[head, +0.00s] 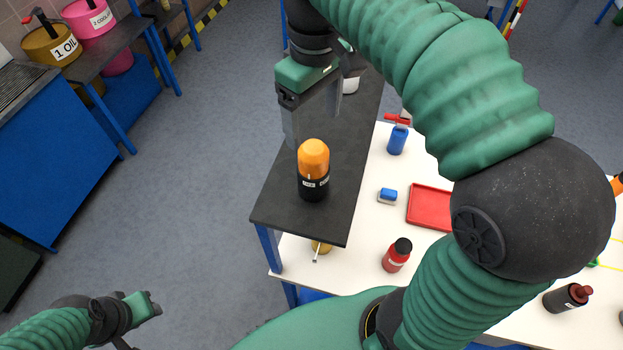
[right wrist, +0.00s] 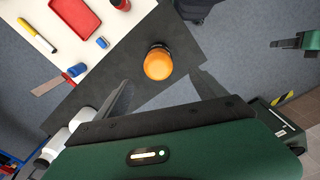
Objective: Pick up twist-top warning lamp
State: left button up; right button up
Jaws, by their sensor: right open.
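The twist-top warning lamp (head: 314,170) has an orange dome on a black base with small white labels. It stands upright near the front end of a dark raised shelf (head: 285,205). In the right wrist view the lamp (right wrist: 158,63) lies beyond the fingertips, between their lines. My right gripper (head: 312,122) is open and empty, above and behind the lamp, apart from it. Its two fingers show spread in the right wrist view (right wrist: 158,92). My left gripper (head: 145,325) is at the lower left, far from the lamp; its jaw state is unclear.
Right of the shelf, a white table (head: 370,250) holds a red tray (head: 428,207), a blue-and-white block (head: 388,195), a blue bottle (head: 397,140) and a red bottle (head: 397,255). Open floor lies left.

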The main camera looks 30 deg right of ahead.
aim_at(313, 146)
jog(key=f, duration=0.2)
jog(key=w+f, duration=0.1)
jog(key=f, duration=0.2)
jog(key=shift+w+f, duration=0.1)
jog(key=shift+f, duration=0.1)
jog(key=shift+d+f+p, duration=0.15)
jog(key=shift+f+p, duration=0.15)
jog(key=f, duration=0.1)
jog(key=f+p, duration=0.1)
jog(key=s+f, duration=0.1)
jog(key=f, duration=0.1)
jog(key=shift+d, duration=0.35)
jog(key=shift+w+f, duration=0.1)
jog(key=shift+f, duration=0.25)
jog(key=shift+w+a+f, duration=0.1)
jog(key=shift+w+a, duration=0.2)
jog(key=shift+a, duration=0.15)
jog(key=shift+c, duration=1)
jog(key=shift+s+a, duration=0.1)
jog(key=shift+s, duration=0.05)
jog(key=c, duration=0.5)
jog(key=shift+d, duration=0.3)
jog(key=c, duration=0.7)
pick_arm(q)
jog(key=shift+w+d+r, duration=0.15)
jog(key=shift+w+r, duration=0.05)
jog(key=shift+r, duration=0.75)
pick_arm(e)
grip_shut()
